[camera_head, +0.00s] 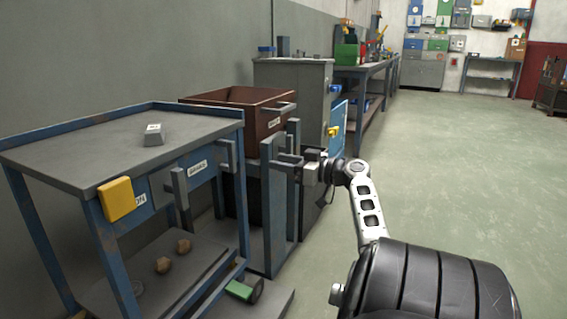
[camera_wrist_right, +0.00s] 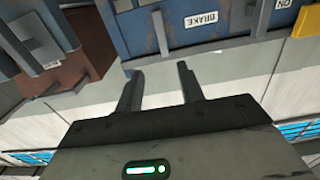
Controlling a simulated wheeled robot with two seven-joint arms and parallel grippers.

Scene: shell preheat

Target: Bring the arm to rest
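My right arm comes in from the lower right in the head view. Its gripper (camera_head: 290,165) is in front of the bench drawers, near the brown bin's front. In the right wrist view the two fingers of this gripper (camera_wrist_right: 158,82) stand apart with nothing between them. Beyond them is a blue drawer front (camera_wrist_right: 225,25) with a label reading BRAKE; the fingertips appear apart from it. My left gripper is not in view.
A blue-framed workbench (camera_head: 75,148) stands at left with a small grey block (camera_head: 153,138) on top and a yellow block (camera_head: 116,199) at its front edge. A brown bin (camera_head: 240,118) and grey cabinet (camera_head: 290,75) stand behind. Open floor (camera_head: 450,170) lies to the right.

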